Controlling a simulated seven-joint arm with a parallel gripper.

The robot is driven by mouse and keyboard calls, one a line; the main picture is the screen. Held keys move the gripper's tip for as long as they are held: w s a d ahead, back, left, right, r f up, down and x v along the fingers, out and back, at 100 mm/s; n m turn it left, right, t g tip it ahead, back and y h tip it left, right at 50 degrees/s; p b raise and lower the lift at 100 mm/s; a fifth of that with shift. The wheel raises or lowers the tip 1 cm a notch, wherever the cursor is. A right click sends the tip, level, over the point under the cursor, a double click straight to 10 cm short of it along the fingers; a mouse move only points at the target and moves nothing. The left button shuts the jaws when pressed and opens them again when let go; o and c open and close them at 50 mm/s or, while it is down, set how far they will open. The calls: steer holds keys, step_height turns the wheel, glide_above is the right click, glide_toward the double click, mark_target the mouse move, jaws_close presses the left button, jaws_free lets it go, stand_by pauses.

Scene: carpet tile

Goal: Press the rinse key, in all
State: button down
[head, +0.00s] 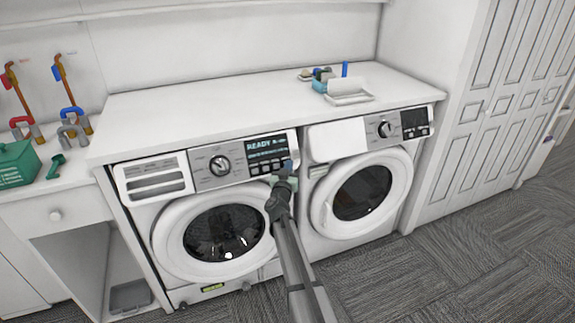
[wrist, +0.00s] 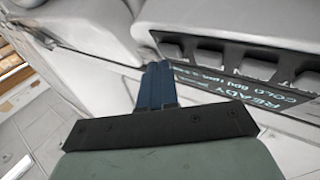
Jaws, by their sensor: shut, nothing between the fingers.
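The left washer's control panel (head: 205,168) has a round dial and a dark display (head: 264,146) that begins with READY. A row of small keys (head: 258,168) sits under the display. The wrist view shows several grey keys (wrist: 211,58) beside the display (wrist: 272,98); their labels are too small to tell which is rinse. My gripper (head: 288,164) is at the right end of this row, its blue fingers shut and empty. In the wrist view the fingertips (wrist: 157,66) lie just below the end key (wrist: 172,50). I cannot tell whether they touch it.
A second washer (head: 365,180) stands to the right. The white countertop (head: 200,105) above carries a white tray (head: 348,91) and small items. A green box (head: 18,165) and pipes are at the left. Grey carpet (head: 460,240) is clear in front at the right.

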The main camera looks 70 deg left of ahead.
steer(key=shift+a+f, duration=0.15)
steer(key=shift+a, duration=0.2)
stand_by(0.7)
steer(key=shift+d, duration=0.1)
steer(key=shift+d+r, duration=0.35)
steer(key=shift+d, duration=0.3)
stand_by(0.4)
steer(key=d, duration=0.1)
steer(key=d+r, duration=0.1)
steer(key=d, duration=0.1)
steer(key=d+r, duration=0.1)
steer(key=shift+d+r, duration=0.15)
steer(key=shift+d, duration=0.1)
stand_by(1.1)
